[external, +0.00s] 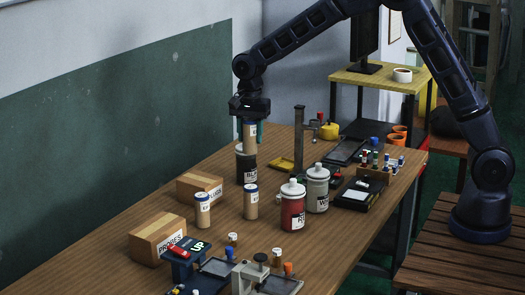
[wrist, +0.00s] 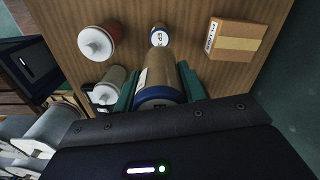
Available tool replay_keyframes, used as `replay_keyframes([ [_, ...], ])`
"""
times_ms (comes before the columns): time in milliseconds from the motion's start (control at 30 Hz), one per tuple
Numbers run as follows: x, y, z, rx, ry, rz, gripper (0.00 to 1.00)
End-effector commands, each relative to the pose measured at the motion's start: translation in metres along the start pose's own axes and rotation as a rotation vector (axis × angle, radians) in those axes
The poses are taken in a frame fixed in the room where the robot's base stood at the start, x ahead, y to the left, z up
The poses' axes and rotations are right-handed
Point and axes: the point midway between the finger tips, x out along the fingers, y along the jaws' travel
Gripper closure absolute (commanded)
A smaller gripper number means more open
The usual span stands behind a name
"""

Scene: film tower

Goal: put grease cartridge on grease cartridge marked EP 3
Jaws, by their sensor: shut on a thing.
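My gripper (external: 250,134) is shut on a tan grease cartridge (external: 250,130) and holds it upright above the table. In the wrist view the held cartridge (wrist: 160,75), with a blue band at its near end, lies between the teal fingers (wrist: 160,85). Two similar cartridges stand on the table: a left one (external: 203,212) and a right one (external: 251,205), both with white labels and blue bands. One standing cartridge (wrist: 158,36) shows beyond the held one in the wrist view. Its label seems to start with EP, but I cannot read the number.
A black bottle (external: 246,168) stands below or behind the held cartridge. A red bottle (external: 293,210) and a grey bottle (external: 317,190) stand to the right. A small box (external: 200,187) and a larger box (external: 160,237) are at the left. Tools and trays crowd the near end.

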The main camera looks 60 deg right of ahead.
Motion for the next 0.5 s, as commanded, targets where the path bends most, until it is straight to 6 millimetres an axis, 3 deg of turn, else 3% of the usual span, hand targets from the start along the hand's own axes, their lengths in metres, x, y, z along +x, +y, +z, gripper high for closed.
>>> replay_keyframes([
  [200, 0.045, 0.001, 0.0, 0.0, 0.001, 0.003, 0.84],
  [500, 0.068, 0.0, 0.0, 0.0, 0.0, 0.001, 0.84],
])
